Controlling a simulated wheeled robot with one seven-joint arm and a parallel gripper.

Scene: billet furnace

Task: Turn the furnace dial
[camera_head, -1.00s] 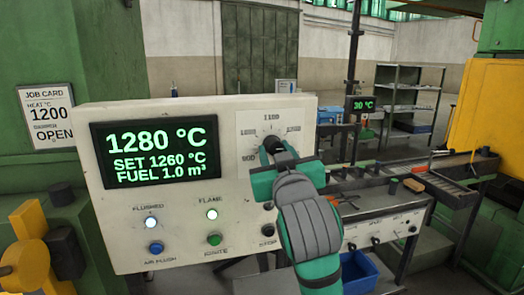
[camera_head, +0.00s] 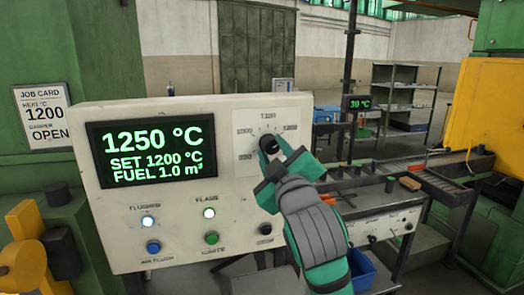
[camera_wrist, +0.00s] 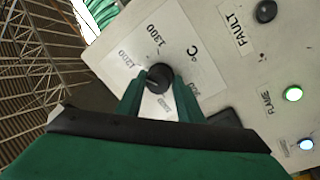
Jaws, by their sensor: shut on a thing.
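The furnace dial is a black knob (camera_head: 269,144) on a pale plate (camera_head: 246,130) at the upper right of the panel. In the wrist view the knob (camera_wrist: 159,76) sits between my two green fingers. My gripper (camera_head: 276,158) is shut on it, with the wrist rolled. The dark display (camera_head: 153,152) reads 1250 °C, SET 1200 °C, FUEL 1.0 m³. The job card (camera_head: 42,113) at the left reads HEAT 1200 and OPEN. The knob's pointer is too small to read surely in the head view.
Below the display are the lit FLUSHED lamp (camera_head: 148,222), the green FLAME lamp (camera_head: 209,213), a blue button (camera_head: 153,247), a green button (camera_head: 212,238) and a black button (camera_head: 265,229). A bench (camera_head: 380,222) stands behind at right, with a blue bin (camera_head: 361,270) below.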

